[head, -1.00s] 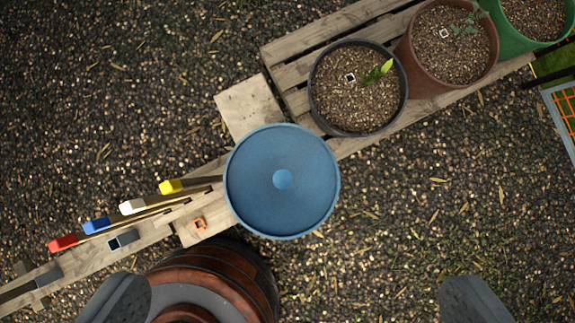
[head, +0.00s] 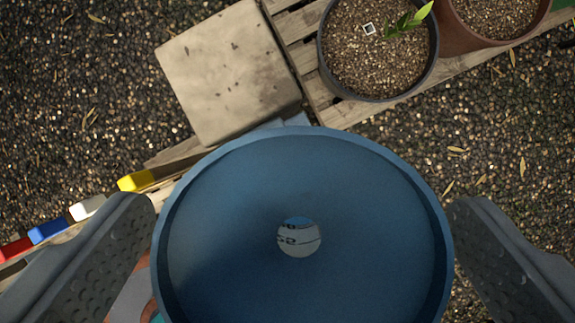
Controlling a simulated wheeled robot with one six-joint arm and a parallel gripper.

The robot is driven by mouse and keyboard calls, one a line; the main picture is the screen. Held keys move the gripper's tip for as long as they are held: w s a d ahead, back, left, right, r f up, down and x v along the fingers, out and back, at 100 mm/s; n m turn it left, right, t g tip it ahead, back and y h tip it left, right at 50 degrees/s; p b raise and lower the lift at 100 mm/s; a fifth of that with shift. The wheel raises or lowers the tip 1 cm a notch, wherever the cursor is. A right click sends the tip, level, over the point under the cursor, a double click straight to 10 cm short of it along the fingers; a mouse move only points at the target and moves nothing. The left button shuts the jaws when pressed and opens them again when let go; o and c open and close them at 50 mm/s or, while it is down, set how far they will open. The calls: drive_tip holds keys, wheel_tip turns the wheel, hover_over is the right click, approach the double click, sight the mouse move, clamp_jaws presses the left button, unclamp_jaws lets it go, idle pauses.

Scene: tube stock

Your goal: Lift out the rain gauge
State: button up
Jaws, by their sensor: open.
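The rain gauge shows from above as a wide round blue funnel (head: 370,200) with a raised rim and a small hole in its middle. Through the hole I see a pale surface with dark marks. My gripper (head: 303,240) is open, one grey finger on each side of the funnel. The left finger is close to the rim and the right finger is just outside it. I cannot tell whether either touches. The gauge's body below the funnel is hidden.
A pale square slab (head: 228,75) lies behind the gauge. A dark pot (head: 376,60) with a green shoot and a brown pot (head: 495,20) stand on a wooden pallet at the upper right. Yellow (head: 135,180), white, blue and red blocks are at the left. Gravel is clear at right.

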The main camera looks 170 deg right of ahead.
drive_tip(key=shift+x, duration=1.1)
drive_tip(key=shift+c, duration=0.5)
drive_tip(key=c, duration=1)
drive_tip(key=shift+c, duration=0.2)
drive_tip(key=shift+r, duration=0.1)
